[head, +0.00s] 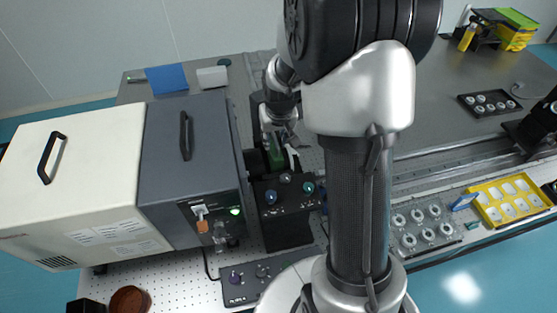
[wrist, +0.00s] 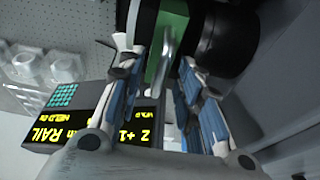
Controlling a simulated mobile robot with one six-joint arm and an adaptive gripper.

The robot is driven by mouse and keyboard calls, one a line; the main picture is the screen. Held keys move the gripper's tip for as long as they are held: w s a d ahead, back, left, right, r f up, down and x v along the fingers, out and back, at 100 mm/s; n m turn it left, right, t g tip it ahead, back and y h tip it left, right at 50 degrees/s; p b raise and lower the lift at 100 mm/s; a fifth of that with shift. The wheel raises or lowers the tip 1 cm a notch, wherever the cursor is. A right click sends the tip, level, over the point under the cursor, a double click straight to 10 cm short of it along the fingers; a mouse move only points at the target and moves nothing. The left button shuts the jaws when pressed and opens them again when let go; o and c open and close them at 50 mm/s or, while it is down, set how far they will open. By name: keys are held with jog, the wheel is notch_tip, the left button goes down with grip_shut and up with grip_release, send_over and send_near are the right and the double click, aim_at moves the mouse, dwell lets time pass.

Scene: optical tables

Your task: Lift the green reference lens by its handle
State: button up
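The green reference lens shows in the wrist view as a green block (wrist: 172,28) with a grey metal handle (wrist: 163,66). In the head view a green part (head: 275,158) shows just under my gripper (head: 280,138), at the top of a black stand. In the wrist view my gripper (wrist: 162,75) has its two blue-and-white fingers apart, one on each side of the handle. A gap shows between the fingers and the handle, so it looks open. The lens's far end is cut off by the picture's edge.
The black stand (head: 288,228) carries several coloured knobs. A dark grey box (head: 188,165) stands close on its left. A display (wrist: 75,120) with yellow text and clear round parts (wrist: 40,65) show in the wrist view. A yellow tray (head: 512,199) lies at the right.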

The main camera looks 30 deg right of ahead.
jog(key=shift+w+f, duration=0.25)
jog(key=shift+f, duration=0.45)
jog(key=shift+c, duration=0.4)
grip_shut()
